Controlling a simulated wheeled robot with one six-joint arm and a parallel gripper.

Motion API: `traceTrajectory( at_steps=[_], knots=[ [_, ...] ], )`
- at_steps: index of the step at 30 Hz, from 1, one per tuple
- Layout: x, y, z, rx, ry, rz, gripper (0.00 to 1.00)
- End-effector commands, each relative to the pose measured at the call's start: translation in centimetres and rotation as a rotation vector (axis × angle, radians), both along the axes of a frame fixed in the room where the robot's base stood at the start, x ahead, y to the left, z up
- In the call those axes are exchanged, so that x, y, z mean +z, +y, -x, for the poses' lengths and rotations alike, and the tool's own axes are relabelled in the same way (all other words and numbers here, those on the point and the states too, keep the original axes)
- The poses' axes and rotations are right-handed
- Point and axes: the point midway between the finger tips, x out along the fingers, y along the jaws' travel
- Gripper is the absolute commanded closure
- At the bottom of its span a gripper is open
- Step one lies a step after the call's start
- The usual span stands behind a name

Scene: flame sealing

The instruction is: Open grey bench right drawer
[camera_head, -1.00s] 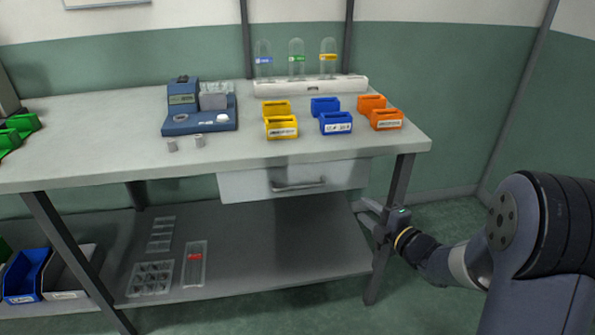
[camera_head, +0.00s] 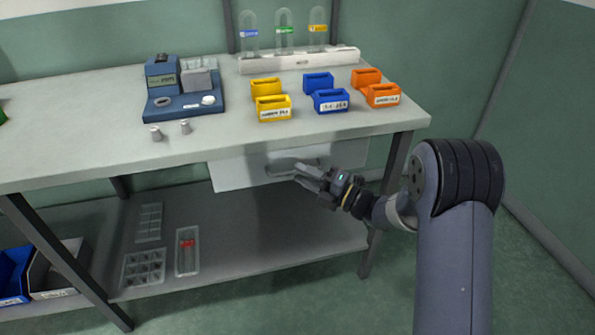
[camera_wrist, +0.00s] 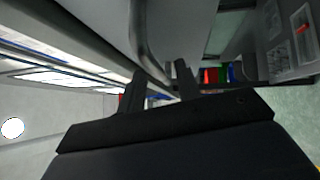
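The grey bench's right drawer (camera_head: 232,173) hangs under the bench top at its right end and looks closed. Its bar handle (camera_head: 279,168) is partly hidden by my gripper (camera_head: 304,175), which is at the drawer front with its fingers toward the handle. In the wrist view my gripper (camera_wrist: 158,82) shows two fingers spread apart, so it is open. The handle (camera_wrist: 147,40) runs as a curved bar toward the gap between the fingers. I cannot tell whether the fingers touch it.
The bench top (camera_head: 90,120) carries a blue device (camera_head: 185,103), yellow, blue and orange bins, and a white rack (camera_head: 300,60) with glass domes. Below is a lower shelf (camera_head: 250,240) with clear trays. A bench leg (camera_head: 397,160) stands right of the drawer. Floor to the right is free.

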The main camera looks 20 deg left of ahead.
Motion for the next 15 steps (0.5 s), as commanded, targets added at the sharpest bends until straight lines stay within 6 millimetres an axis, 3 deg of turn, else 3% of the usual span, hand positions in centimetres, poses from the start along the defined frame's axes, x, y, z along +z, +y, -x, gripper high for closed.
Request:
traceTrajectory(
  at_steps=[6,15],
  knots=[
    [0.3,2.0,-0.5,0.000,0.000,0.000,0.68],
    [0.3,2.2,-0.5,-0.002,0.001,0.000,0.68]
  ],
)
